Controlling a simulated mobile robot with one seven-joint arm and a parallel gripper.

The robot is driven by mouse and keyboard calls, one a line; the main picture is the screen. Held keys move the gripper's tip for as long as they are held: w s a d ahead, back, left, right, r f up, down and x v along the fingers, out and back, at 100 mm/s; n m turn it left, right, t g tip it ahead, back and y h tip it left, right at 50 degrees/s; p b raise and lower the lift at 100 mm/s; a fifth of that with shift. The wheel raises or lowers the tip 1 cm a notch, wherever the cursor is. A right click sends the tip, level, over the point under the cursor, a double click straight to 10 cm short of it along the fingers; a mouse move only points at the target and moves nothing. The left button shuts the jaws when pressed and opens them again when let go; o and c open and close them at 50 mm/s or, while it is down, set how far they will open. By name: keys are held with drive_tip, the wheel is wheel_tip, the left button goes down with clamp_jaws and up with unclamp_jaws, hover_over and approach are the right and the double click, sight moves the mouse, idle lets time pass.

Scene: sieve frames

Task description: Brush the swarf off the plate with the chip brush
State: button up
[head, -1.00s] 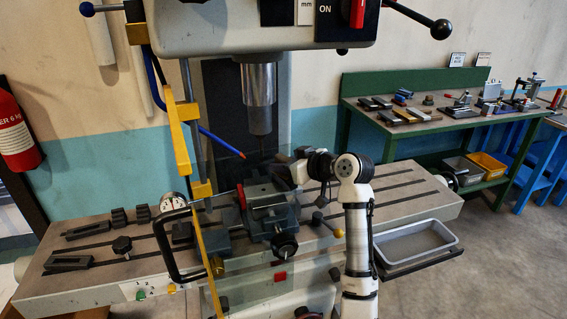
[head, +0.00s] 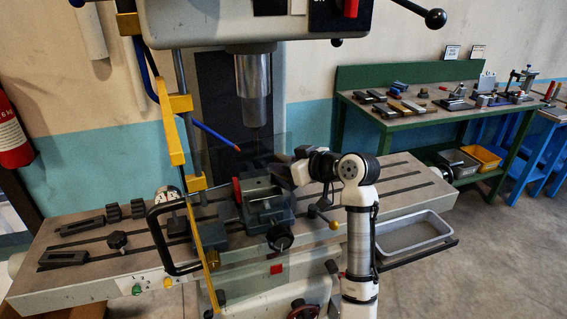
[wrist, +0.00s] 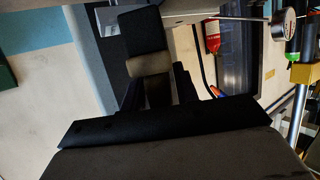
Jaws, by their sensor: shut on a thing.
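My gripper (head: 283,162) is in front of the drill column, just above and right of the vise (head: 272,213). It is shut on a small tan and dark piece, which I take to be the chip brush. A tan band of the brush (wrist: 150,66) shows between dark parts in the wrist view; its bristles cannot be made out. A light grey flat face in the vise's jaws may be the plate (head: 258,193). I cannot make out any swarf on it.
The drill spindle (head: 254,90) hangs above the vise. A clear guard with a yellow frame (head: 212,235) and black handle (head: 160,240) stands at front left. Clamp blocks lie on the slotted machine table (head: 85,245). A grey tray (head: 410,235) is at right.

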drive_tip(key=s+d+r, duration=0.2)
drive_tip(key=s, duration=0.5)
drive_tip(key=shift+d+r+p, duration=0.15)
drive_tip(key=shift+d+p, duration=0.05)
drive_tip(key=shift+p, duration=0.2)
drive_tip(key=shift+s, duration=0.1)
